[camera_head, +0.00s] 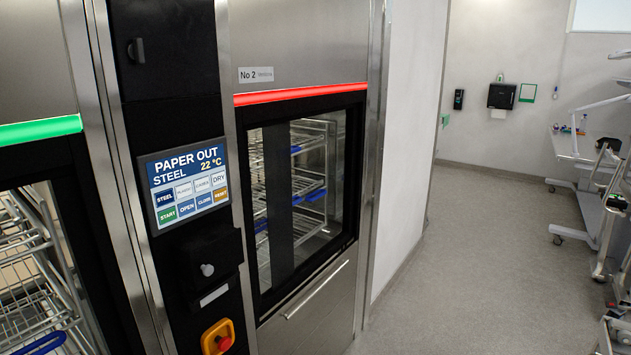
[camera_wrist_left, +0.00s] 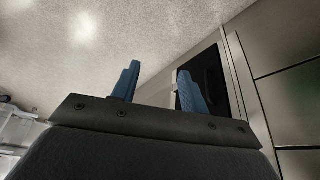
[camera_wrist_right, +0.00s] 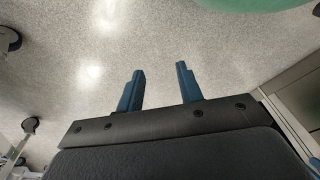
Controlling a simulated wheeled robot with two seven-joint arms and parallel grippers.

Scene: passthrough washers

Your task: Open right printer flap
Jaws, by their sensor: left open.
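A black panel between two washers carries a screen (camera_head: 186,183) reading "PAPER OUT". Below the screen is a black flap-like cover (camera_head: 222,258) with a small grey knob (camera_head: 207,270); it looks closed. I take it for the printer flap, but no label on it is readable. Neither gripper shows in the head view. In the left wrist view my left gripper (camera_wrist_left: 158,84) is open and empty, its blue fingers apart. In the right wrist view my right gripper (camera_wrist_right: 160,78) is open and empty. Neither touches anything visible.
A pale strip (camera_head: 214,295) and a red button on a yellow housing (camera_head: 217,338) sit below the cover. A dark latch (camera_head: 137,51) is higher up. The No 2 washer door (camera_head: 300,190) is right, with racks inside. The floor at right is open; carts stand beyond.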

